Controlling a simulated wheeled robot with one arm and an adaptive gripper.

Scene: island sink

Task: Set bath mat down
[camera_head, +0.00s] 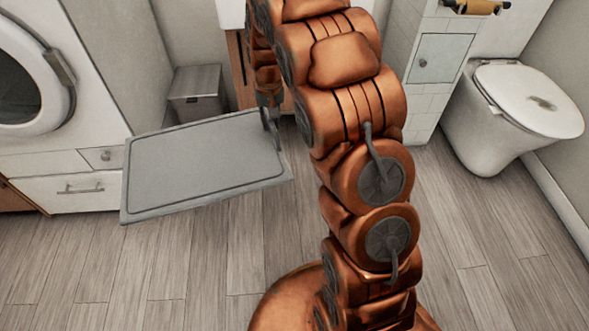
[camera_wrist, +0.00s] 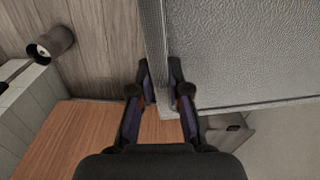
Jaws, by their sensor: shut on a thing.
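The bath mat (camera_head: 200,160) is a grey flat rectangle with a darker border line. In the head view it is held out to the left of my arm, above the wood floor. The mat (camera_wrist: 240,50) fills the upper right of the wrist view.
A white washer (camera_head: 30,75) with drawers stands at left. A grey bin (camera_head: 197,92) stands behind the mat. A toilet (camera_head: 510,110) and a tiled cabinet (camera_head: 438,60) are at right. The wood floor (camera_head: 215,255) in front is clear.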

